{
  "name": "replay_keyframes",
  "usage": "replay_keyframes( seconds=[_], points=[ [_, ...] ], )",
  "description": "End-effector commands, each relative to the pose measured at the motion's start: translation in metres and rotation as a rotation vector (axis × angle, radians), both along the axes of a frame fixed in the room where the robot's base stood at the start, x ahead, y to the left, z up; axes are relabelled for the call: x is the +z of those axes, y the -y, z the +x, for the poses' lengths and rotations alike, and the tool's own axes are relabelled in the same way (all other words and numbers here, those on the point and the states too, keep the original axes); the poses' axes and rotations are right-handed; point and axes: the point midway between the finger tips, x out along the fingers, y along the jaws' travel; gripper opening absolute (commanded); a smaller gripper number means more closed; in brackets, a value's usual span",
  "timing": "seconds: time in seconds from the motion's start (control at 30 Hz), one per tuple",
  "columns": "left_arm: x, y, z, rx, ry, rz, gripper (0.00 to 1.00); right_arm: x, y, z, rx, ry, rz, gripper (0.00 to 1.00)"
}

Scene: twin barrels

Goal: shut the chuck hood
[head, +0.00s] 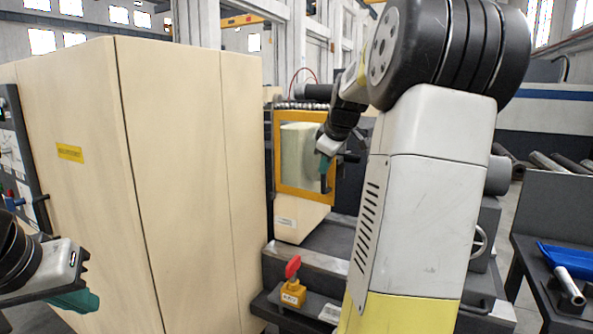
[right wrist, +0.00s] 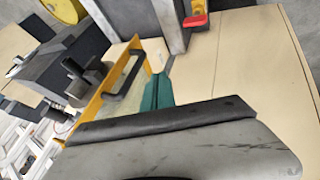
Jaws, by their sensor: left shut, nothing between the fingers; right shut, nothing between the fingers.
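The chuck hood (head: 296,155) is a yellow-framed panel with a pale window, standing upright just right of the beige machine cabinet. A dark bar handle (head: 325,183) is on its right side. In the right wrist view, the hood (right wrist: 102,102) is seen at a slant with its dark handle (right wrist: 127,78). My right gripper (head: 322,165) is shut and empty, its teal fingers close to the handle; I cannot tell whether they touch. The teal fingers (right wrist: 156,92) also show in the right wrist view. My left gripper (head: 82,300) is shut and empty at the lower left, far from the hood.
The beige cabinet (head: 185,170) fills the left, with a control panel (head: 20,165) on its left edge. A red-handled switch on a yellow box (head: 293,290) sits below the hood. A dark table (head: 550,210) with a blue object stands at right. My right arm hides much of the machine.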

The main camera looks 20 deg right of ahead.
Motion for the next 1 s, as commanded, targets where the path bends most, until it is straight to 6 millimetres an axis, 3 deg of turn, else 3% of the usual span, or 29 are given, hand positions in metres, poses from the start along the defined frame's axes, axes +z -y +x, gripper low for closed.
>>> replay_keyframes(
  seconds=[0.43, 0.7, 1.0],
  points=[
    [0.001, 0.0, 0.001, 0.001, 0.002, -0.002, 0.0, -0.073, 0.008, 0.055, -0.002, -0.004, 0.003, 0.0],
    [0.001, 0.001, 0.001, 0.001, 0.003, -0.003, 0.0, -0.07, 0.032, 0.076, -0.002, -0.002, 0.003, 0.0],
    [0.001, 0.001, 0.001, 0.002, 0.002, -0.004, 0.0, -0.07, 0.035, 0.079, -0.001, -0.002, 0.002, 0.0]
  ],
)
